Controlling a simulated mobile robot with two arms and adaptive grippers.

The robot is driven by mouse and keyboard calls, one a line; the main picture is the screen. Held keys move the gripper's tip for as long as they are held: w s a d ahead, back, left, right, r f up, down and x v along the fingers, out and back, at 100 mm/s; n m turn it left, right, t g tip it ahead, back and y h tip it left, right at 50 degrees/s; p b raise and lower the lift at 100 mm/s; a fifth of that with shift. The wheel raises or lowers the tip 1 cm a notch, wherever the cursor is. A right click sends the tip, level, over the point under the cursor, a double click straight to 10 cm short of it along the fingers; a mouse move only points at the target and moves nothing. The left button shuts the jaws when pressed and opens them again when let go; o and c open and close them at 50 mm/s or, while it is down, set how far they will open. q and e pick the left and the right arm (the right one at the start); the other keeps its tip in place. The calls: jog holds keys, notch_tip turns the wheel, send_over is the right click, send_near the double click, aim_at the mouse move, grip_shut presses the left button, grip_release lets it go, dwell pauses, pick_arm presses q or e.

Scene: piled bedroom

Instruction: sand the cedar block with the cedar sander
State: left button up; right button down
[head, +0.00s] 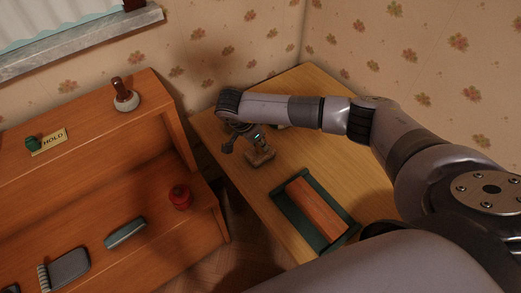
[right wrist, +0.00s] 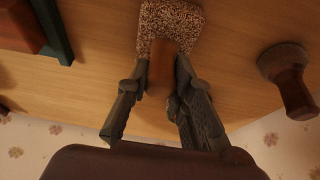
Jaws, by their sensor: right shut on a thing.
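The cedar block (head: 318,208), a long reddish-brown bar, lies in a green tray (head: 281,207) on the table. The block (right wrist: 17,27) and the tray's green edge (right wrist: 58,40) also show at the upper left of the right wrist view. My right gripper (head: 252,139) is at the table's far part, beyond the tray. In the right wrist view, my right gripper (right wrist: 163,80) is shut on the brown handle of a sander (right wrist: 170,20) with a speckled, gritty pad. I cannot tell whether the pad touches the table. My left gripper is not in view.
A round-headed tool with a wooden handle (right wrist: 290,80) is beside the held sander. An orange shelf unit (head: 75,112) at left holds a handled tool (head: 125,95), a red item (head: 180,196) and a "HOLD" sign (head: 53,141). Patterned walls bound the table's far side.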

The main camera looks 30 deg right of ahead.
jog(key=shift+r+p, duration=2.05)
jog(key=shift+r, duration=1.45)
notch_tip(320, 180, up, 5)
jog(key=p, duration=0.2)
jog(key=shift+p, duration=0.4)
